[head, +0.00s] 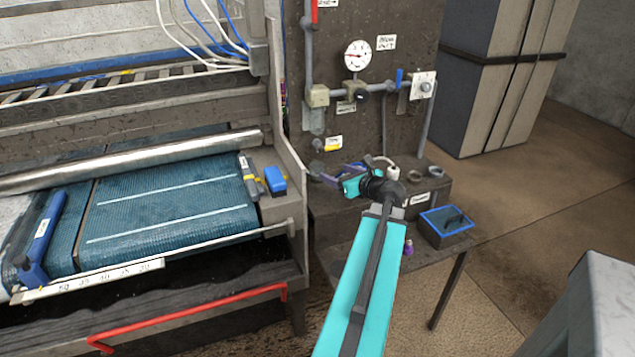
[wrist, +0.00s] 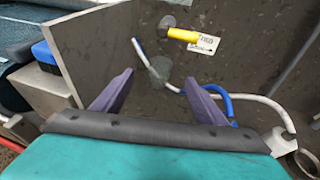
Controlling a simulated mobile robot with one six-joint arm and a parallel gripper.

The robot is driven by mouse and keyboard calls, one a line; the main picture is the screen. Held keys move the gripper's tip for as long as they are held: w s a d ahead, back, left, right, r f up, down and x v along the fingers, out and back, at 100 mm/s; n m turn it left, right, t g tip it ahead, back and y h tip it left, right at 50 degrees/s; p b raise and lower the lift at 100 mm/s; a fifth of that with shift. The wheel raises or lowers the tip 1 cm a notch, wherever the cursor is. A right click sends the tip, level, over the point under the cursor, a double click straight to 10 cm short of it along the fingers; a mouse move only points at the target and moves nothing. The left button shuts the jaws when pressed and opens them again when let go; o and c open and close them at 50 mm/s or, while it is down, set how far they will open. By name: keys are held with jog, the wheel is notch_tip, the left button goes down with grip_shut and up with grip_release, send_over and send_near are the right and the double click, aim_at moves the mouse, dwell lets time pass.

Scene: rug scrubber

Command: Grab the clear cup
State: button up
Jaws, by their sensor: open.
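My gripper (head: 338,173) is open, with its two purple fingers pointing toward the dark wall panel beside the machine. In the wrist view the fingers (wrist: 160,77) are spread apart with nothing touching them. A small translucent grey-green piece, which looks like the clear cup (wrist: 160,66), shows beyond the fingertips and between them. I cannot tell how far ahead it is or what it rests on. In the head view I cannot make it out near my gripper and arm.
A yellow handle (wrist: 183,34) is on the panel above. A blue and white hose (wrist: 260,101) curves at the right. The bench holds a blue-rimmed box (head: 446,224) and a dark block (head: 425,195). The rug machine (head: 160,205) stands close on the left.

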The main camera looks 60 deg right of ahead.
jog(key=shift+f, duration=0.4)
jog(key=shift+w, duration=0.1)
send_near(317, 167)
jog(key=shift+w+a+r+p, duration=0.15)
jog(key=shift+w+p, duration=0.15)
jog(key=shift+w, duration=1.2)
jog(key=shift+w, duration=0.1)
jog(key=shift+d+p+x, duration=0.2)
jog(key=shift+p+x, duration=0.3)
jog(key=shift+x, duration=1.9)
